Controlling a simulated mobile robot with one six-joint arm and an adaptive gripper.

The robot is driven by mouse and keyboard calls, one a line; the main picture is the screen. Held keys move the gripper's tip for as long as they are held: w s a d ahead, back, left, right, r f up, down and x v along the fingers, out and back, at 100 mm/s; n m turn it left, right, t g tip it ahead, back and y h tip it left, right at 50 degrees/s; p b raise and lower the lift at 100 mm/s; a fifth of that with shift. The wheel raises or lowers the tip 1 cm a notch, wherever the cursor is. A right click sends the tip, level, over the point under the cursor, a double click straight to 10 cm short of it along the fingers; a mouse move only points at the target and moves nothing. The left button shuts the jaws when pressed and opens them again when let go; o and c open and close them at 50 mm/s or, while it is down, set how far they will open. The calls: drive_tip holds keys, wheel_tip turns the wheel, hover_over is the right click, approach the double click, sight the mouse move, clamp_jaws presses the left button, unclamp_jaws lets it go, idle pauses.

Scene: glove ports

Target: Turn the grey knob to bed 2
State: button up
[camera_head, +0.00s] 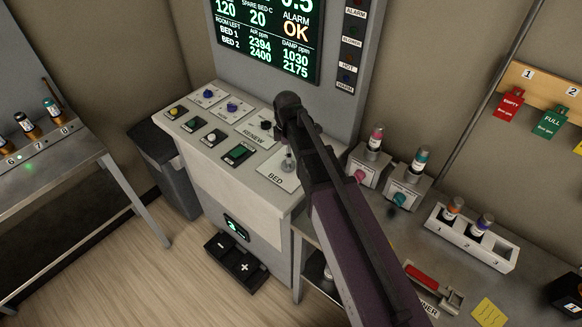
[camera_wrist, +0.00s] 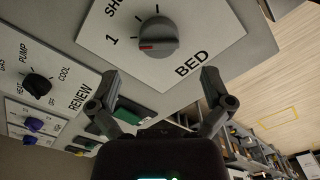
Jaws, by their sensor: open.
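The grey knob (camera_wrist: 158,37) sits on a white plate (camera_wrist: 205,28) lettered BED, seen in the wrist view. Its red mark lies on the side toward the printed 1. Another label starting "SH" is cut off by the frame, and I see no 2 on the plate. In the head view the knob (camera_head: 288,163) shows beside my arm. My gripper (camera_wrist: 160,76) is open and empty, with its two fingers apart. The knob lies beyond the fingertips in the picture, and nothing is between them.
A black RENEW knob (camera_wrist: 37,84) is on the neighbouring plate. Several buttons and small knobs cover the rest of the sloped console (camera_head: 180,142). A display (camera_head: 268,38) stands behind it. Vials in holders (camera_head: 468,240) stand on the bench at right.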

sight(288, 165)
drive_tip(key=shift+f+b, duration=2.45)
drive_tip(key=shift+f, duration=0.3)
